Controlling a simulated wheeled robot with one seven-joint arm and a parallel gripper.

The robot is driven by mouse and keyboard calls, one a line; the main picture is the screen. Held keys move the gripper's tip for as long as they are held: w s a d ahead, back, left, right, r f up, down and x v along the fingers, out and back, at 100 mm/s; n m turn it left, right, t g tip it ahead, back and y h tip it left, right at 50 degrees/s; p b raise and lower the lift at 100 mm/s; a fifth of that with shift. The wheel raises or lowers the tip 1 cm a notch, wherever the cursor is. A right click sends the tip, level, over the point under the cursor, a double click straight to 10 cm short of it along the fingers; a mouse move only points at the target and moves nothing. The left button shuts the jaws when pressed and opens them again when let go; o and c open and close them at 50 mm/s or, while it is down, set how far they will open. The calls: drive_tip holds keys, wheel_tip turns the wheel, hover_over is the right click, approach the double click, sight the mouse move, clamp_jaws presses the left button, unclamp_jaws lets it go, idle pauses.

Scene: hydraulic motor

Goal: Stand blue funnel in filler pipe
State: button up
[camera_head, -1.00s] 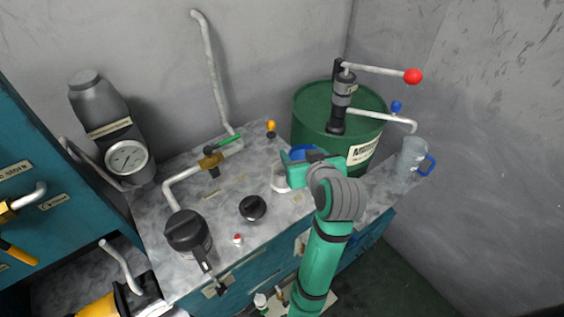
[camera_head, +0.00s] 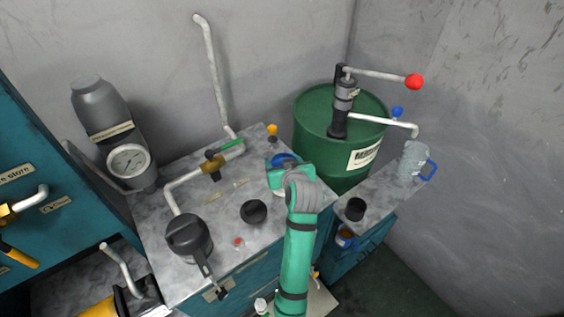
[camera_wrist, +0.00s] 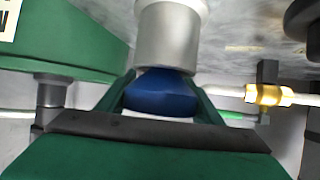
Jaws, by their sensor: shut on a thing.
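The blue funnel (camera_wrist: 160,96) is between the fingers of my gripper (camera_wrist: 166,88), which is shut on it. In the head view a blue part of the funnel (camera_head: 285,159) shows just behind my gripper (camera_head: 283,175). A pale grey cylinder, which looks like the filler pipe (camera_wrist: 170,35), meets the blue funnel in the wrist view. The funnel appears lined up with its end. I cannot tell whether the spout is inside it. The fingers and wrist hide much of the funnel and pipe in the head view.
The green drum (camera_head: 312,137) with its hand pump stands right of my gripper. A brass valve (camera_head: 212,164) on a pipe is to the left. A black cap (camera_head: 253,212) and dark canister (camera_head: 188,238) stand in front-left. A clear jug (camera_head: 414,163) and black cup (camera_head: 355,209) are right.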

drive_tip(key=shift+f, duration=0.2)
drive_tip(key=shift+f, duration=0.25)
drive_tip(key=o, duration=1)
drive_tip(key=shift+r, duration=0.15)
drive_tip(key=shift+s+r, duration=0.1)
drive_tip(key=shift+r, duration=0.15)
drive_tip(key=v, duration=1.1)
drive_tip(key=shift+s+d, duration=0.1)
drive_tip(key=shift+s, duration=0.3)
drive_tip(key=shift+d, duration=0.1)
